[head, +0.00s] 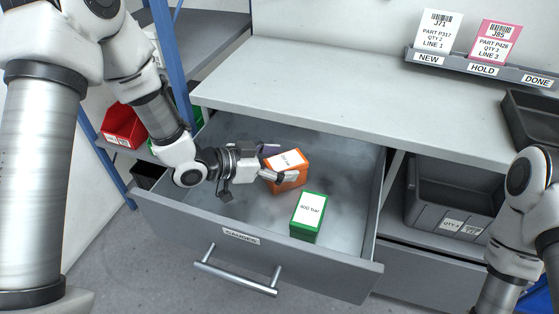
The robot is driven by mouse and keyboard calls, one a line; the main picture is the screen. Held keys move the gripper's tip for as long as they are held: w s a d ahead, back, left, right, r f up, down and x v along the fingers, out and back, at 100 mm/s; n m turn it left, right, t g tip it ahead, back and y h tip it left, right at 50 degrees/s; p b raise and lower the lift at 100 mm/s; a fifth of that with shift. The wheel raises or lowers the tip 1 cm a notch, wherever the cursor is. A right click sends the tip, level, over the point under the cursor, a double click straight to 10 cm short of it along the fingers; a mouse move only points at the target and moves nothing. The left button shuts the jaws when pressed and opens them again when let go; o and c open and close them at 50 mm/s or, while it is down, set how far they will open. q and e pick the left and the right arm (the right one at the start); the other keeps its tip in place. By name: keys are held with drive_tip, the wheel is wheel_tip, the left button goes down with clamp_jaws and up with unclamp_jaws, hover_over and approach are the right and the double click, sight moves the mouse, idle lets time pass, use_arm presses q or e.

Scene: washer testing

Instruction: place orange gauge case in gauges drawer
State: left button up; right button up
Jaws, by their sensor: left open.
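The orange gauge case (293,179), a box with a white label on top, is inside the open gauges drawer (255,263). It sits toward the back middle of the drawer. My left gripper (276,176) is open at the left side of the orange case, with a finger in front of its near face. I cannot tell whether the fingers touch it, and the far finger is partly hidden. A green gauge case (307,216) with a white label stands in the drawer, nearer the front and to the right. My right arm shows at the right edge, but its gripper is out of view.
The grey worktop (330,90) above the drawer is clear. A grey bin (445,200) sits on the shelf right of the drawer. A red bin (124,125) is at left beside a blue post.

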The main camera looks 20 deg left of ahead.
use_arm(q)
drive_tip(key=shift+r, duration=0.2)
drive_tip(key=shift+s+a+r, duration=0.15)
drive_tip(key=shift+a, duration=0.15)
drive_tip(key=p+v, duration=0.3)
drive_tip(key=v, duration=0.8)
drive_tip(key=shift+s, duration=0.2)
